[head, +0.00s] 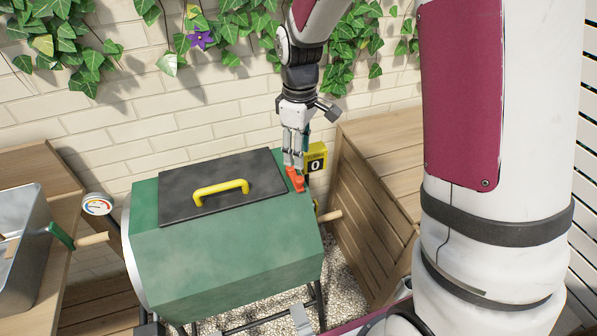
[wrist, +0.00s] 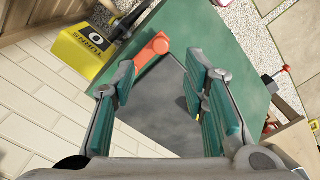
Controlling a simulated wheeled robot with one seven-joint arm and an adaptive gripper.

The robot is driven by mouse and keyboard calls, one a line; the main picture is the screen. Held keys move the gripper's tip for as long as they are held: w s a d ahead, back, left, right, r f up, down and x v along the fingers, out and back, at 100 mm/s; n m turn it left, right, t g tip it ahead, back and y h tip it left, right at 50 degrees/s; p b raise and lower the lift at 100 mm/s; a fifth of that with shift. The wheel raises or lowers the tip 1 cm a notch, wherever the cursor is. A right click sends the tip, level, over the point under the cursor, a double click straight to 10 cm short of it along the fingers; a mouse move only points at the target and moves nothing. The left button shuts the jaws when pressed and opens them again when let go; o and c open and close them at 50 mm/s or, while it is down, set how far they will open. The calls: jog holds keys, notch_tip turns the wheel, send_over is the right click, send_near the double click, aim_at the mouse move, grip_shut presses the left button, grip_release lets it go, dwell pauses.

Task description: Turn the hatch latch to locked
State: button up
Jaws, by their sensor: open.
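The hatch (head: 178,207) is a dark panel with a yellow handle (head: 221,187) on top of a green drum (head: 235,255). The latch (head: 297,182) is a small orange-red lever at the hatch's right end. My gripper (head: 294,165) points down just above the latch. In the wrist view my gripper (wrist: 160,66) is open, with the latch just beyond the gap between its fingertips. Contact with the latch cannot be told.
A yellow turn counter (head: 316,158) reading 0 stands close behind the latch, near my gripper. A brick wall is behind. A wooden bin (head: 375,190) is at right. A dial gauge (head: 97,204) and a metal tray (head: 22,240) are at left.

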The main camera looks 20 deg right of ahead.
aim_at(299, 178)
notch_tip(299, 178, down, 8)
jog(key=shift+f+p, duration=0.1)
jog(key=shift+p, duration=0.25)
grip_shut()
